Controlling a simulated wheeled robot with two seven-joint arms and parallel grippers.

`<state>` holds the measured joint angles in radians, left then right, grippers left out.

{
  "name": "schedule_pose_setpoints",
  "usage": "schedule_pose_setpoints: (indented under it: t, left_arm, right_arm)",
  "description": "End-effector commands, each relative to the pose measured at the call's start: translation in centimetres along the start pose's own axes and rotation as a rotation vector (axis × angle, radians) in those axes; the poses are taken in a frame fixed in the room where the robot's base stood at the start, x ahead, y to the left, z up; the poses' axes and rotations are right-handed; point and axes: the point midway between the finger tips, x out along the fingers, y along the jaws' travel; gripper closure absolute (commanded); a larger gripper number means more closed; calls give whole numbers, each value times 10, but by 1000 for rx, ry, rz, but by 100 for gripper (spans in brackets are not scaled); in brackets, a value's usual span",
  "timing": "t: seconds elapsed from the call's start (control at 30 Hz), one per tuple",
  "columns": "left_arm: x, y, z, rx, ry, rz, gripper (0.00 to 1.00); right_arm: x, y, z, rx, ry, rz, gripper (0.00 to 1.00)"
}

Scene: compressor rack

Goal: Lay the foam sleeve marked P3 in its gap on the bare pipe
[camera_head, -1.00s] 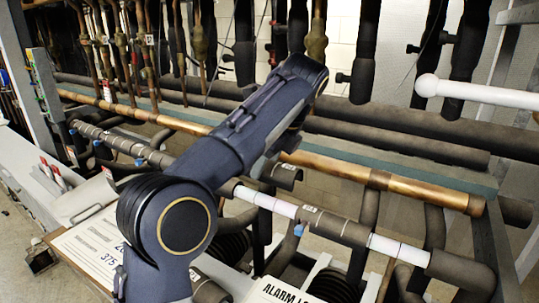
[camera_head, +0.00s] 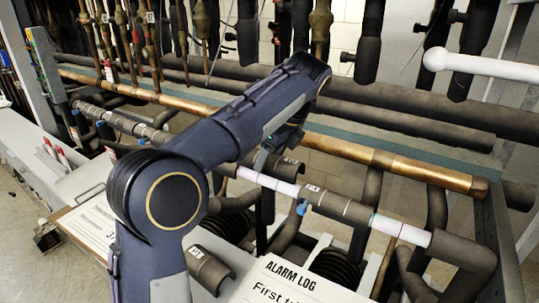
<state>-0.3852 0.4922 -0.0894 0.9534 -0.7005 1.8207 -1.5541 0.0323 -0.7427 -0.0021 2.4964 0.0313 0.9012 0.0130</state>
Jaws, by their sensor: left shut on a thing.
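The pale bare pipe (camera_head: 267,181) shows between dark foam sleeves, with another bare stretch (camera_head: 400,230) further right. My left gripper (camera_head: 272,152) is partly hidden behind my own forearm. It is shut on a dark, curved foam sleeve (camera_head: 285,172) with a small pale label, too small to read. The held sleeve is just behind and above the left bare stretch in the picture; I cannot tell whether they touch. A fitted sleeve (camera_head: 340,205) with a label sits between the two bare stretches. My right gripper is not in view.
Another loose half-round sleeve (camera_head: 208,268) lies in front, near a white alarm log sheet (camera_head: 290,285). A copper pipe (camera_head: 345,148) and thick dark pipes run behind. A blue valve handle (camera_head: 302,208) hangs under the pipe. Upright dark pipes stand at the back.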

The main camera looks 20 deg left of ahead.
Motion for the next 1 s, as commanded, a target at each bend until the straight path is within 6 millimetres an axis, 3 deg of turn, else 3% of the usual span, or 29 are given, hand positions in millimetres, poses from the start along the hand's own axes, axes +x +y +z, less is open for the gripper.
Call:
schedule_pose_setpoints:
  t: [0.6, 1.0]
  left_arm:
    - [17, 0, -7, 0, 0, 0, 74]
    - [17, 0, -7, 0, 0, 0, 74]
  right_arm:
    - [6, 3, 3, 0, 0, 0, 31]
    - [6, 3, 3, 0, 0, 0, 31]
